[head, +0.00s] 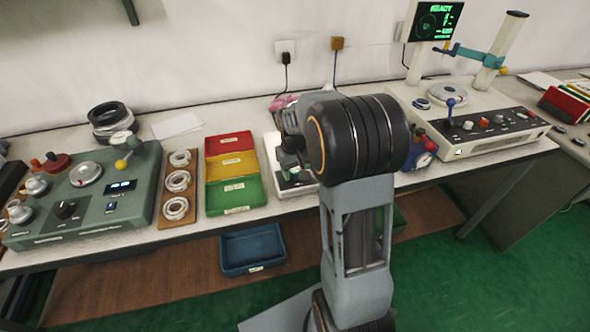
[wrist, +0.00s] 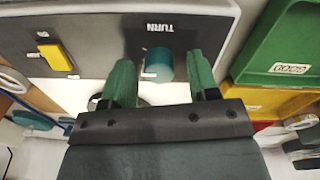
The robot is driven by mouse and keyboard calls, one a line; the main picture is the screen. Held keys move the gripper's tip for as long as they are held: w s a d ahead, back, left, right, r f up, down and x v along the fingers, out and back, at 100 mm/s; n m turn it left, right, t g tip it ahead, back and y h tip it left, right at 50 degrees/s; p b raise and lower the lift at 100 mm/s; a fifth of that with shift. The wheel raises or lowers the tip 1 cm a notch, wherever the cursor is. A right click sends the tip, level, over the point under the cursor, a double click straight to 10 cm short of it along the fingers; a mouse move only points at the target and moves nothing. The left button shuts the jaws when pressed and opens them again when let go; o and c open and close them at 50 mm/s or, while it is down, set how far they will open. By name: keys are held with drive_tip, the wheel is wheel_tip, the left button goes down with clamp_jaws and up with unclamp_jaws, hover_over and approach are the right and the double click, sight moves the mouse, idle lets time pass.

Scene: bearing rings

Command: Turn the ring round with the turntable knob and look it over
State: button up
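In the wrist view, the teal turntable knob (wrist: 158,62) stands on a grey panel under the word TURN. My gripper (wrist: 160,68) is open, with one green finger on each side of the knob. The knob sits closer to the right finger; I cannot tell whether that finger touches it. Several pale rings (head: 177,181) lie on a wooden board (head: 164,222) to the left.
A yellow switch (wrist: 55,57) is on the same panel. Red (head: 229,143), yellow (head: 231,165) and green (head: 235,196) trays stand left of my arm. A grey-green instrument (head: 85,195) is further left. A white machine with a column (head: 480,125) stands to the right.

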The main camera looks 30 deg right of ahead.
sight(294, 182)
wheel_tip(294, 182, up, 14)
drive_tip(key=p, duration=0.1)
drive_tip(key=shift+a, duration=0.25)
idle(0.5)
drive_tip(key=shift+w+f, duration=0.1)
drive_tip(key=shift+f, duration=0.05)
drive_tip(key=s+a+r+t+p, duration=0.1)
drive_tip(key=s+a+p, duration=0.2)
drive_tip(key=s, duration=0.5)
drive_tip(key=s+a+r+t+p, duration=0.1)
drive_tip(key=s+a+t+p, duration=0.1)
drive_tip(key=s+a, duration=0.4)
drive_tip(key=shift+s+a+t+y+p, duration=0.25)
drive_tip(key=shift+s+p, duration=0.35)
drive_tip(key=shift+s, duration=0.65)
drive_tip(key=shift+d+r, duration=0.1)
drive_tip(key=shift+d, duration=0.05)
